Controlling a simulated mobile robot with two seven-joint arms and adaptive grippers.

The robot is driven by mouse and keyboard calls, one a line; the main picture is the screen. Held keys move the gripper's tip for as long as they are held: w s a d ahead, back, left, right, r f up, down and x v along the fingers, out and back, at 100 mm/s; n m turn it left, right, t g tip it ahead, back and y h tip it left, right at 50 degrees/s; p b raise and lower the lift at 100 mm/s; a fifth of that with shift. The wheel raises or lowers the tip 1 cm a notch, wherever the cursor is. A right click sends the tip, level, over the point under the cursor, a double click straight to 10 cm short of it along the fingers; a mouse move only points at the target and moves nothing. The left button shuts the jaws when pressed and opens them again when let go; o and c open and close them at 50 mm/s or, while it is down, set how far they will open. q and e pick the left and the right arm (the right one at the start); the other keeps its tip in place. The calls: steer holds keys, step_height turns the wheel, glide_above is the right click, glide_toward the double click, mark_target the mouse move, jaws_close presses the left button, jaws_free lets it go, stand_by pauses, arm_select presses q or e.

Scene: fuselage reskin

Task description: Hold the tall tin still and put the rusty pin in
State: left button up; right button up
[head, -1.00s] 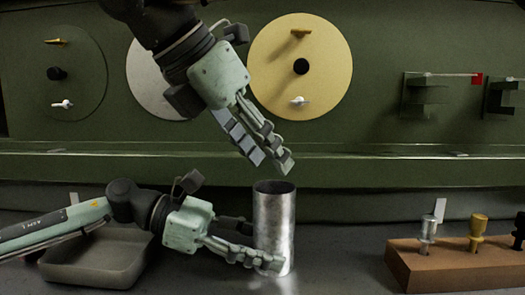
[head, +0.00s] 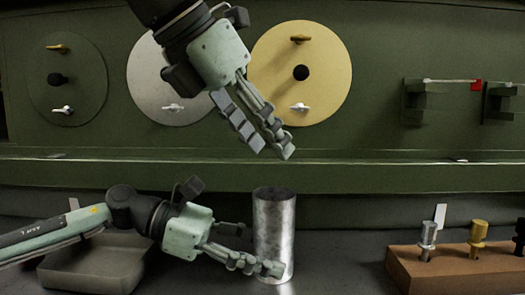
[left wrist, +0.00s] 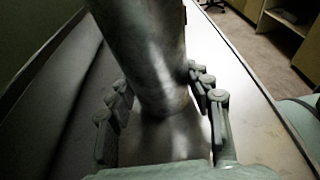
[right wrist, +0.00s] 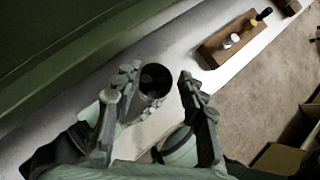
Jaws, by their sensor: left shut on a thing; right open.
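The tall tin (head: 274,225) is a shiny grey metal cylinder, upright on the bench. My left gripper (head: 260,252) is shut around its lower part, one finger in front; the left wrist view also shows fingers on both sides of the tin (left wrist: 150,60). My right gripper (head: 271,150) is open and empty above the tin, pointing down. In the right wrist view, the tin's dark round mouth (right wrist: 155,82) lies between and below its fingers. Something brownish shows inside the mouth, perhaps the rusty pin; it is too dark to be sure.
A wooden block (head: 450,268) at right holds silver, brass and dark pins. A shallow grey tray (head: 88,268) lies at left, behind my left arm. The green wall (head: 380,140) behind carries round discs and brackets. The bench between tin and block is clear.

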step_height(320, 180, up, 5)
steer(key=shift+r, duration=0.1)
stand_by(0.5)
arm_select(q)
steer(key=o, duration=0.9)
steer(key=v, duration=1.2)
